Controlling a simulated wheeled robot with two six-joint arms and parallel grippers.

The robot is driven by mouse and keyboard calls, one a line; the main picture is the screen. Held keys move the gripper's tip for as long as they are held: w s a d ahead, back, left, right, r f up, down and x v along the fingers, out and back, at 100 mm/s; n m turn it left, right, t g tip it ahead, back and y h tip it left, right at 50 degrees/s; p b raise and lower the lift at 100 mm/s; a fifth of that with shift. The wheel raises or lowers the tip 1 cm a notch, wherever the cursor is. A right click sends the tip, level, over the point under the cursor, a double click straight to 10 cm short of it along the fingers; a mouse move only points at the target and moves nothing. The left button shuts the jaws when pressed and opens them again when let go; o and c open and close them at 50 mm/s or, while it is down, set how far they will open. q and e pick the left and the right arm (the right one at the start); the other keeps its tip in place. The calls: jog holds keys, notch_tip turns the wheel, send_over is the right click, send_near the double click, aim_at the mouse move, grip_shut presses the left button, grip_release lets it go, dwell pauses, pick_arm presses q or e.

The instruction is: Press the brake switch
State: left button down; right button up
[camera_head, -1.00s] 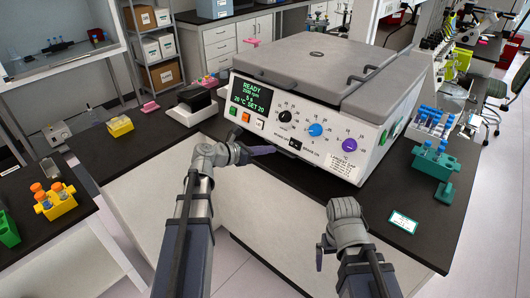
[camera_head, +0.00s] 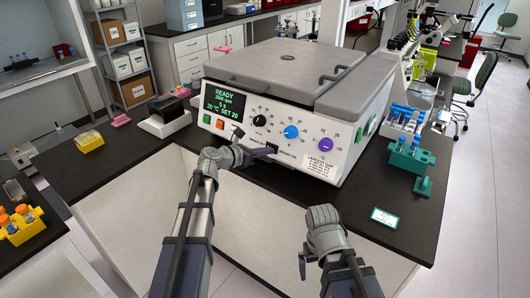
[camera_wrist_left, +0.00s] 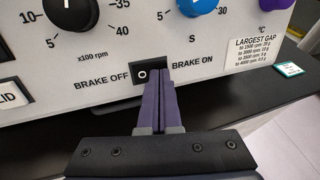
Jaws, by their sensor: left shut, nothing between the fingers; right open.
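The centrifuge (camera_head: 290,110) stands on the black bench with its lid down and its green display reading READY. The brake switch (camera_wrist_left: 142,74) is a small black rocker low on its front panel, between the labels BRAKE OFF and BRAKE ON. Its left half, marked O, shows; its right half is hidden behind my fingers. My left gripper (camera_head: 266,153) is shut and empty, with its purple fingertips (camera_wrist_left: 158,72) at the right half of the switch. I cannot tell whether they press on it. My right gripper (camera_head: 302,266) is open and empty, low in front of the bench.
Three knobs, black (camera_head: 260,120), blue (camera_head: 291,132) and purple (camera_head: 325,145), sit above the switch. A teal tube rack (camera_head: 408,160) stands right of the centrifuge. A white-and-green card (camera_head: 384,217) lies near the bench's front right. The bench strip before the panel is clear.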

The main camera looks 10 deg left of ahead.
pick_arm(q)
jog(key=shift+w+d+n+t+y, duration=0.15)
jog(key=shift+d+n+t+y, duration=0.2)
jog(key=shift+n+t+y, duration=0.25)
jog(key=shift+w+a, duration=0.1)
